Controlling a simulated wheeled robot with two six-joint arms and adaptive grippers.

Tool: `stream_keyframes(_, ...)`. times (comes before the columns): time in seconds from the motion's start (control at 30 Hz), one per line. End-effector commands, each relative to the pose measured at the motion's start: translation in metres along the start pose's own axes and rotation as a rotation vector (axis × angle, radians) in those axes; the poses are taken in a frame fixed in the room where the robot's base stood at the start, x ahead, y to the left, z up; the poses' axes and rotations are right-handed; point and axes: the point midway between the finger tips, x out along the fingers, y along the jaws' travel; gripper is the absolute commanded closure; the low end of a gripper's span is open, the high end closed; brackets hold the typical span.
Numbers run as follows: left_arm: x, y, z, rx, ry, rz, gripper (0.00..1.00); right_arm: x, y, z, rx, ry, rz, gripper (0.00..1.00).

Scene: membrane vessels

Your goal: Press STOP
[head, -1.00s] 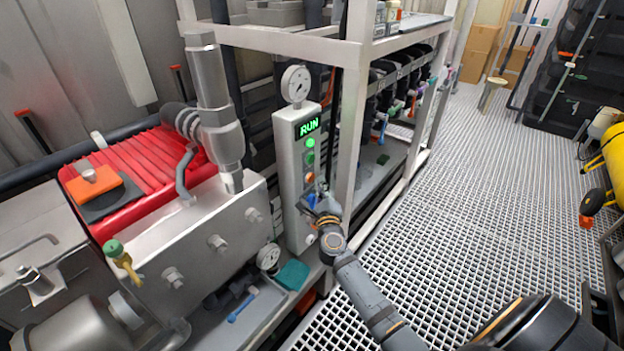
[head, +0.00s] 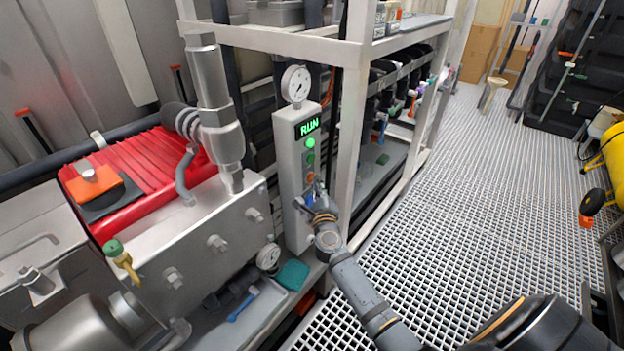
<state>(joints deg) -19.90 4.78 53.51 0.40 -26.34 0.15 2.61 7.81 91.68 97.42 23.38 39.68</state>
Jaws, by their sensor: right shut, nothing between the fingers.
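The grey control post (head: 290,190) stands upright left of centre. Its small display (head: 307,127) reads RUN in green. Below it is a column of buttons: a lit green one (head: 310,143), another green one (head: 310,157) and an orange-red one (head: 310,177). Any labels are too small to read. My right gripper (head: 310,194) is shut and empty at the lower part of the panel, just below the orange-red button. It hides the lower controls. I cannot tell whether its fingertips touch the panel. My left gripper is not in view.
A gauge (head: 296,84) tops the post. A white frame rack (head: 351,130) stands close on its right. A steel block (head: 205,245) and red ribbed motor (head: 140,160) fill the left. White grating floor (head: 480,200) is open on the right.

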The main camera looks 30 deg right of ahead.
Motion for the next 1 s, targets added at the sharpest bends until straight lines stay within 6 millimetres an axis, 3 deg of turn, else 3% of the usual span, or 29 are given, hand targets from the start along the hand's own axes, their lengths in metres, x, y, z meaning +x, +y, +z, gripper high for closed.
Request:
stream_keyframes(0.67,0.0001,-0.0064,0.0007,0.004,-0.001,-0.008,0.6,0.0038,0.0022,0.0032,0.001,-0.001,0.0,1.0)
stream_keyframes(1.0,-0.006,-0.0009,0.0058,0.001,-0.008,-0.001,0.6,-0.0058,-0.0048,-0.0034,0.0,0.0,0.001,1.0)
